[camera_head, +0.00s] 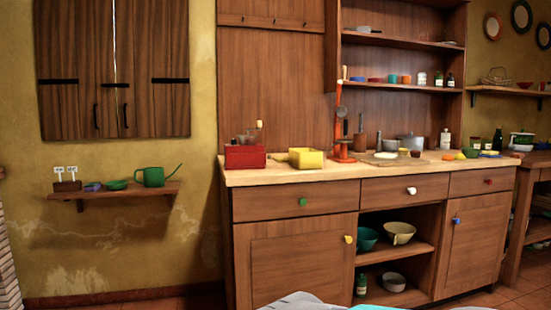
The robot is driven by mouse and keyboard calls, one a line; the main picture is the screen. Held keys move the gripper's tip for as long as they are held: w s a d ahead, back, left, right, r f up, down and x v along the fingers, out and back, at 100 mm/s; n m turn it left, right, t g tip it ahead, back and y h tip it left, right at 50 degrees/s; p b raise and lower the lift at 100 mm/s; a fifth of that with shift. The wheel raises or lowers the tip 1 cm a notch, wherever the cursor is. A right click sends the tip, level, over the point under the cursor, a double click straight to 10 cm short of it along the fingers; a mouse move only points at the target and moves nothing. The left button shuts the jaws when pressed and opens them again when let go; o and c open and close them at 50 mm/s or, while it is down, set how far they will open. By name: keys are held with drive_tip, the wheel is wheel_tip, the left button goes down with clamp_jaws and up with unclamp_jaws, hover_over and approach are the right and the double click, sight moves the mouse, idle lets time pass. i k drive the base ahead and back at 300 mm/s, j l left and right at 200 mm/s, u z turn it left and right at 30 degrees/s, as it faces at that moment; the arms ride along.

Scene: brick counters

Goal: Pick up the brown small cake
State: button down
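A small brown item (415,153) lies on the wooden counter, right of the pale block on the board. It may be the brown small cake, but it is too small in the picture for me to be sure. A cutting board (372,159) lies just left of it, with a pale block (386,155) on it. My gripper is not in view, so I cannot see whether it is open or shut.
The wooden counter (265,178) also bears a red box (245,157), a yellow box (307,159), a red-orange stand (340,135) and a grey pot (410,143). Yellow and green items (470,153) lie to the right. A wall shelf (115,191) holds a green watering can (153,177).

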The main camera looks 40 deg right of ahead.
sight(416, 154)
drive_tip(key=z, duration=2.05)
drive_tip(key=i+l+u, duration=0.15)
drive_tip(key=i+l, duration=0.2)
drive_tip(key=i+l+u, duration=0.1)
drive_tip(key=i+l, duration=0.2)
drive_tip(key=i+l+u, duration=0.15)
drive_tip(key=i+l, duration=0.15)
drive_tip(key=l, duration=0.25)
drive_tip(key=i+l+u, duration=0.1)
drive_tip(key=i+l, duration=0.15)
drive_tip(key=l, duration=0.2)
